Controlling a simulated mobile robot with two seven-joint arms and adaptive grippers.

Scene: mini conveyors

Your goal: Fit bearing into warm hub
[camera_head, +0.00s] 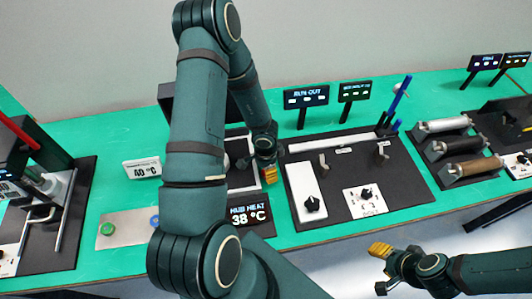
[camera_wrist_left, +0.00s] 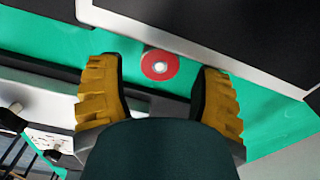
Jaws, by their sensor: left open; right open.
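My left gripper (camera_head: 268,173) is open above the hub heat station, whose sign (camera_head: 248,214) reads 38 °C. In the left wrist view its yellow fingers (camera_wrist_left: 160,80) stand apart with nothing between them. Beyond the fingertips, in line with the gap, is a round red-faced part (camera_wrist_left: 159,65) with a pale centre, apart from both fingers. I cannot tell whether it is the bearing or the hub. My left arm hides much of the station in the head view. My right gripper (camera_head: 381,252) is open and empty, off the table's front edge.
A dark control panel (camera_head: 350,215) with knobs lies right of the station. Rollers (camera_head: 462,147) stand at far right.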

